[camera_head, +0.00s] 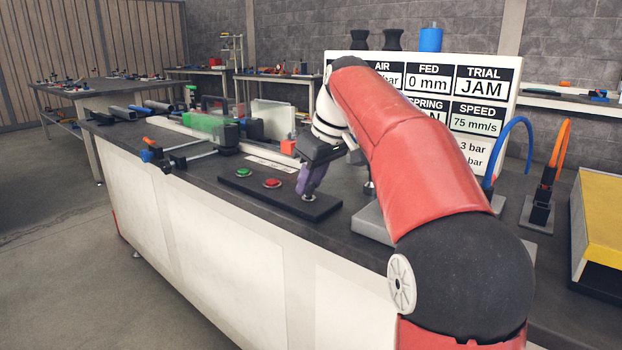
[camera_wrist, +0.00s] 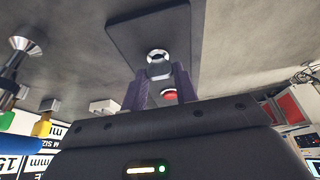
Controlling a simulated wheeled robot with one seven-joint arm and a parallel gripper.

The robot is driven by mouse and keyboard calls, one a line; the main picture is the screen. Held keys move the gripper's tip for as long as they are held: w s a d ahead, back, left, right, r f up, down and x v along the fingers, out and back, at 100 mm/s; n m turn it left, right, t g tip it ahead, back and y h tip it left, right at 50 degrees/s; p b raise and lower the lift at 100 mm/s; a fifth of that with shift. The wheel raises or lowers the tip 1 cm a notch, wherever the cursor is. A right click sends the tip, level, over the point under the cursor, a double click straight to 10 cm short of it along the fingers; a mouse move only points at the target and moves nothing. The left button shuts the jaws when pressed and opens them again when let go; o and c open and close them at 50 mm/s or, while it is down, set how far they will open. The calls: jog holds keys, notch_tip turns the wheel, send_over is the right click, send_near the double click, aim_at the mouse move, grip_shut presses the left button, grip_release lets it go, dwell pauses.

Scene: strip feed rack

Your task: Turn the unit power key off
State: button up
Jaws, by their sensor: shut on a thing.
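The power key (camera_wrist: 159,70) is a small grey bow at a round silver lock collar (camera_wrist: 157,55), on the black control plate (camera_head: 237,187). In the head view the silver collar (camera_head: 308,197) shows just under my fingertips. My gripper (camera_head: 306,189) points down over the right end of the plate, its purple fingers shut on the key. In the wrist view the fingers of my gripper (camera_wrist: 160,76) stand on either side of the key. The key's exact turn angle cannot be told.
A green button (camera_head: 243,173) and a red button (camera_head: 272,183) sit on the same plate, left of the key. Behind stands a status board (camera_head: 487,106) reading "JAM". An orange block (camera_head: 288,147) and green guard (camera_head: 210,127) are further back. A grey box (camera_head: 372,222) lies right.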

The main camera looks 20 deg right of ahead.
jog(key=shift+m, duration=0.3)
jog(key=m, duration=0.2)
jog(key=m+h, duration=0.1)
jog(key=shift+a+m+h, duration=0.15)
jog(key=shift+m+h, duration=0.15)
jog(key=shift+m, duration=0.1)
jog(key=m+h, duration=0.1)
jog(key=m, duration=0.3)
jog(key=shift+a+m+t+h, duration=0.1)
jog(key=shift+m+t+h, duration=0.2)
jog(key=shift+t+h, duration=0.1)
jog(key=m, duration=0.2)
jog(key=m+h, duration=0.1)
jog(key=m, duration=0.1)
jog(key=shift+a+g+h, duration=0.15)
jog(key=shift+g+h, duration=0.15)
jog(key=m+g+h, duration=0.1)
jog(key=m, duration=0.3)
jog(key=shift+w+m, duration=0.1)
jog(key=shift+m, duration=0.2)
jog(key=o, duration=1)
